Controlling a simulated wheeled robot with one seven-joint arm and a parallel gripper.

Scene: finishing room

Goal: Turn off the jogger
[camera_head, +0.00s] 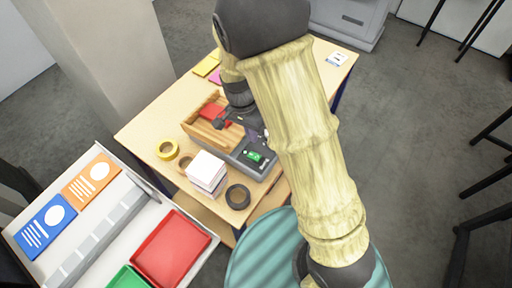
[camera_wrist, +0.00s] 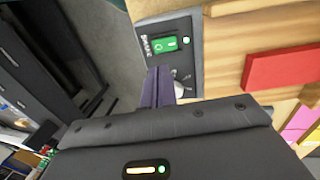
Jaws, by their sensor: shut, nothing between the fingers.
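The jogger (camera_head: 194,131) is a wooden-walled box with a grey control panel at its front right, on the wooden table. A green rocker switch (camera_head: 253,155) sits on the panel. In the wrist view the dark panel (camera_wrist: 184,22) carries the same green switch (camera_wrist: 165,44), a small lit white lamp beside it and a dial below. My gripper (camera_wrist: 157,72) is shut and empty, its dark fingers pointing at the panel just below the switch. I cannot tell whether the tips touch the panel. In the head view my arm partly covers the jogger's right side.
A white paper stack (camera_head: 205,172), yellow tape roll (camera_head: 167,149), brown roll and black roll (camera_head: 238,197) stand near the jogger. A red block (camera_wrist: 283,66) lies in its box. A cart with a red tray (camera_head: 174,248) and cards is at lower left. Open floor lies right.

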